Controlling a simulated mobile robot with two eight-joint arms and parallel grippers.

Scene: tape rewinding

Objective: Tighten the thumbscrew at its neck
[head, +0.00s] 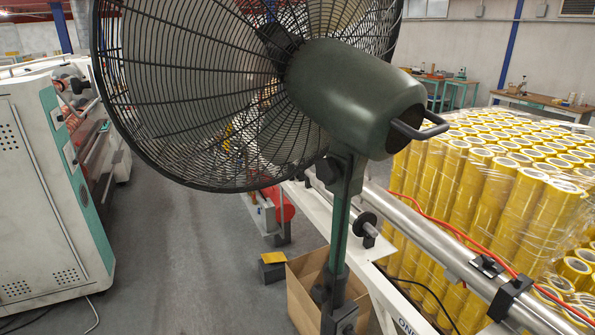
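A large pedestal fan stands close in front of me, with a black wire cage (190,100) and a dark green motor housing (350,95). A black handle (425,128) sticks out at the back of the housing. Below the housing, a bracket forms the neck (348,175) on top of a green pole (340,240). A dark knob (327,170), which looks like the thumbscrew, sits on the left side of the neck. I cannot tell how tight it is. The housing is tilted, its back end lower. Neither of my grippers is in view.
A white machine frame with a long metal roller (440,250) runs behind and right of the pole. Wrapped yellow tape rolls (475,190) fill the right. A cardboard box (305,290) stands by the pole. A white-and-teal cabinet (50,190) is left; grey floor (185,265) between is clear.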

